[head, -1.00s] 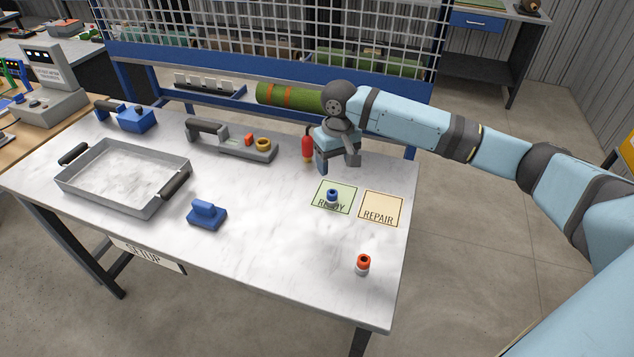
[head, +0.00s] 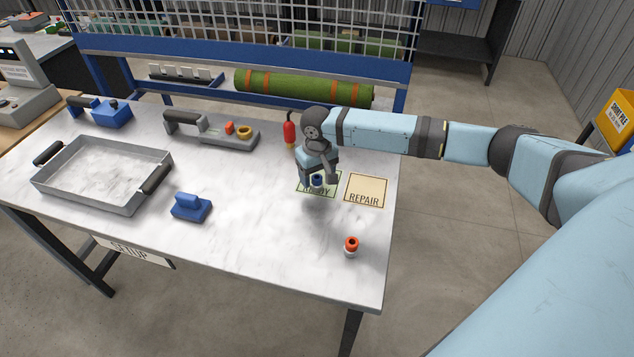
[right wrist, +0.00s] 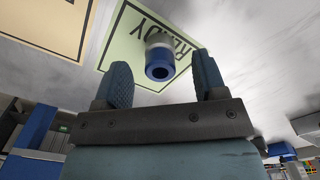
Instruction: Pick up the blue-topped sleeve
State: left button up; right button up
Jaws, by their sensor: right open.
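The blue-topped sleeve (head: 317,180) stands on the green READY card (head: 303,190), partly hidden by my right gripper in the head view. In the right wrist view the sleeve (right wrist: 159,62) shows its blue ring top with a dark hole and a pale body below. My right gripper (head: 318,184) is over the card, close to the sleeve. Its two fingers (right wrist: 160,82) are apart, and the sleeve appears beyond the tips, roughly between them. Nothing is held. My left gripper is not in view.
An orange-topped sleeve (head: 351,246) stands near the table's front right. The REPAIR card (head: 367,190) lies right of the READY card. A red bottle-like object (head: 289,131) stands behind the gripper. A blue block tool (head: 190,207) and grey tray (head: 85,193) are left.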

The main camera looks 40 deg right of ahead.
notch_tip(320, 180, down, 2)
jog(key=shift+f, duration=0.1)
jog(key=c, duration=1.1)
jog(key=shift+o, duration=0.2)
